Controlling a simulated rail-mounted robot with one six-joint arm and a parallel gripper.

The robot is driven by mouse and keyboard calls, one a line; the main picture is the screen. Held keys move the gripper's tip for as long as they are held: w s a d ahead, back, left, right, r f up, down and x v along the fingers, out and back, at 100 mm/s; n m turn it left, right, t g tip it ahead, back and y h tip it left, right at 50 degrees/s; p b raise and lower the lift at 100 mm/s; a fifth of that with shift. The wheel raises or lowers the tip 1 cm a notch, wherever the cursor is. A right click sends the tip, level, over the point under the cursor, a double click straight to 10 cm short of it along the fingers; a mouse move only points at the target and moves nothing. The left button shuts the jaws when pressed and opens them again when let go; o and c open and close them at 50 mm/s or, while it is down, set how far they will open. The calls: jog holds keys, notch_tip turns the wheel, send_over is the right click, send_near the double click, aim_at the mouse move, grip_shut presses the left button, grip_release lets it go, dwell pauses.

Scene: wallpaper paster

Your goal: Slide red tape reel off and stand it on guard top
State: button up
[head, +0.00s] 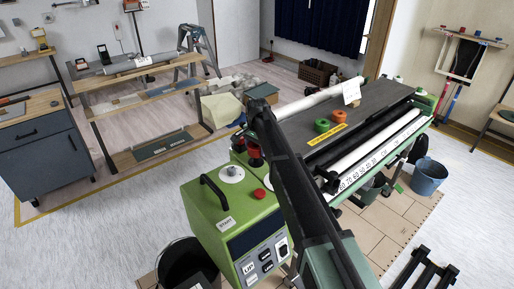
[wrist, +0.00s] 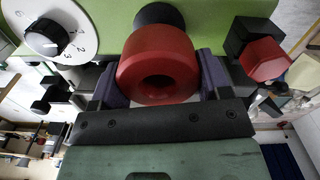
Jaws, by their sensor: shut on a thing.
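The red tape reel (wrist: 158,48) is a thick ring with a round central hole, large in the middle of the wrist view. My gripper (wrist: 158,72) has its dark fingers on the reel's left and right sides and is shut on it. A round black part (wrist: 160,16) shows right behind the reel, in front of the green panel; I cannot tell whether the reel still sits on it. In the head view my arm hides most of the grasp. The guard top (head: 368,104) is the dark flat cover of the paster, with a yellow label at its near edge.
A green reel (head: 338,115) and an orange reel (head: 322,126) stand on the guard top; much of its far part is clear. In the wrist view a white dial (wrist: 44,38) is left of the reel and a red faceted knob (wrist: 264,60) is right. A white roll lies behind the guard.

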jog(key=shift+r+p, duration=1)
jog(key=shift+r, duration=0.2)
notch_tip(320, 180, up, 4)
jog(key=p, duration=0.4)
